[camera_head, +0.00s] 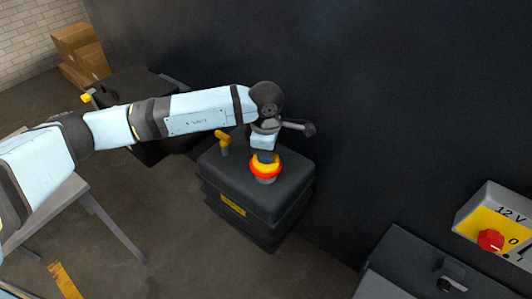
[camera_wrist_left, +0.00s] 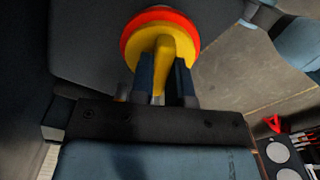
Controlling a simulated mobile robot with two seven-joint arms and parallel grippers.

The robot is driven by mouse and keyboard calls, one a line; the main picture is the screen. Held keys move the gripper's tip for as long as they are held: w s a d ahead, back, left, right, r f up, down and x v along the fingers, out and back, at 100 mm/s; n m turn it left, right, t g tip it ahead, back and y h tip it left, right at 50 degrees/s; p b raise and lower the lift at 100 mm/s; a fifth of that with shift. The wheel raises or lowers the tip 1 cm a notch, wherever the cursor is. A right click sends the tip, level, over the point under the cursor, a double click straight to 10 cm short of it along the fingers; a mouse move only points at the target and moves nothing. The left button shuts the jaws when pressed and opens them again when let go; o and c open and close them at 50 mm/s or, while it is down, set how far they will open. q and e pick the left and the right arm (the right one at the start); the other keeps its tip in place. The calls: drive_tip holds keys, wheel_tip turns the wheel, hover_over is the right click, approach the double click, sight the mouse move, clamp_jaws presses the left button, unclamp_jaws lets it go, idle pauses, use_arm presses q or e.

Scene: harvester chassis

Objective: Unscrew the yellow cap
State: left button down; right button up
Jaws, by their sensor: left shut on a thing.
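The yellow cap (camera_head: 267,169) sits with a red ring around it on top of a black tank (camera_head: 235,190). In the left wrist view the cap (camera_wrist_left: 180,37) shows a raised ridge across its face. My left gripper (camera_head: 265,157) points down onto the cap from above. In the left wrist view its two dark fingers (camera_wrist_left: 163,75) stand on either side of the ridge and are shut on it. The head view hides the fingertips and part of the cap behind the gripper. My right gripper is not in view.
A yellow handle-like fitting (camera_head: 223,141) stands on the tank left of the cap. A dark wall rises behind the tank. A 12 V switch box (camera_head: 490,215) with a red knob (camera_head: 490,240) is at the right. Cardboard boxes (camera_head: 80,52) stand at the back left.

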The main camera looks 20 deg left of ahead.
use_arm(q)
drive_tip(key=n, duration=0.8)
drive_tip(key=n+p, duration=0.1)
drive_tip(key=n, duration=0.3)
drive_tip(key=shift+r+n, duration=0.1)
drive_tip(key=shift+n, duration=0.3)
drive_tip(key=n, duration=0.3)
drive_tip(key=shift+r+p, duration=1.35)
drive_tip(key=shift+r, duration=0.85)
